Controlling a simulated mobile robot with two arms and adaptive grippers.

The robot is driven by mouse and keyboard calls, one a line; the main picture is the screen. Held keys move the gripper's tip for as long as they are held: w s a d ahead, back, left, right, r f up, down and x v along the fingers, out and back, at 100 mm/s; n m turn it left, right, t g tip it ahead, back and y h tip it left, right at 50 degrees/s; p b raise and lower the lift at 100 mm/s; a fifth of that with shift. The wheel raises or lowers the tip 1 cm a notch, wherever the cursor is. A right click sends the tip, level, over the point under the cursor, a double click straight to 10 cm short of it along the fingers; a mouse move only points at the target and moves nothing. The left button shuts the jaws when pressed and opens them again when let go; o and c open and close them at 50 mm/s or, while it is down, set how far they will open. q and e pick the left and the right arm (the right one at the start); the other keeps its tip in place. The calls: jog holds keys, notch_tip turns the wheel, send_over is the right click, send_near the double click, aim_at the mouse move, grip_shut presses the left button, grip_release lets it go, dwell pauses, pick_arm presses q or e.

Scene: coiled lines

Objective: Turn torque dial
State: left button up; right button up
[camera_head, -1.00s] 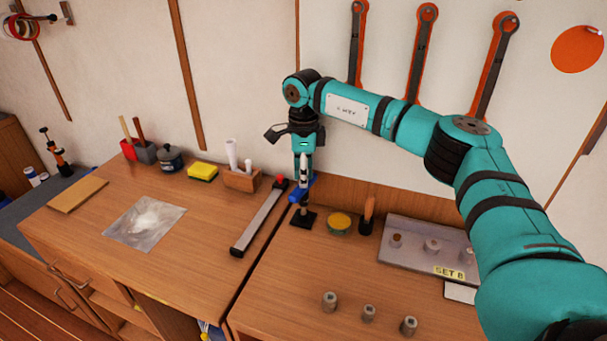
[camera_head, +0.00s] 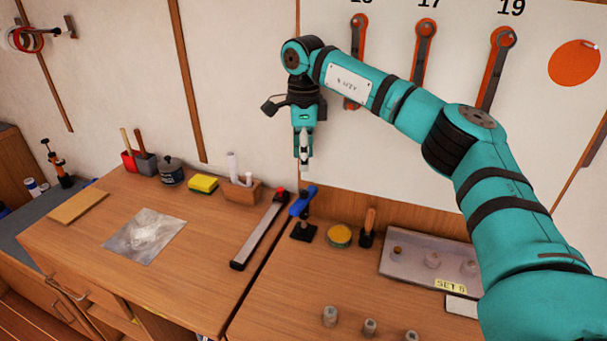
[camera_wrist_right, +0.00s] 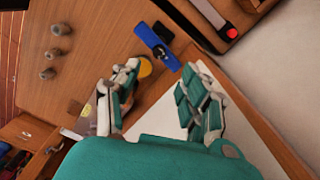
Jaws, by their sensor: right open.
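A blue bar handle (camera_head: 303,200) sits on top of a short black post with a square black base (camera_head: 303,232), at the back of the bench. It is the likeliest torque dial; no dial markings are legible. The blue bar also shows in the right wrist view (camera_wrist_right: 156,43), beyond the fingertips. My right gripper (camera_head: 304,164) points down above the blue bar, apart from it. In the wrist view its fingers (camera_wrist_right: 162,67) are spread with nothing between them. My left gripper is not in view.
A yellow-topped tin (camera_head: 339,235) and a wooden-handled brush (camera_head: 368,226) stand right of the post. A long tool with a red end (camera_head: 258,231) lies left.

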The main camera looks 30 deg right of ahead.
jog(key=shift+r, duration=1.45)
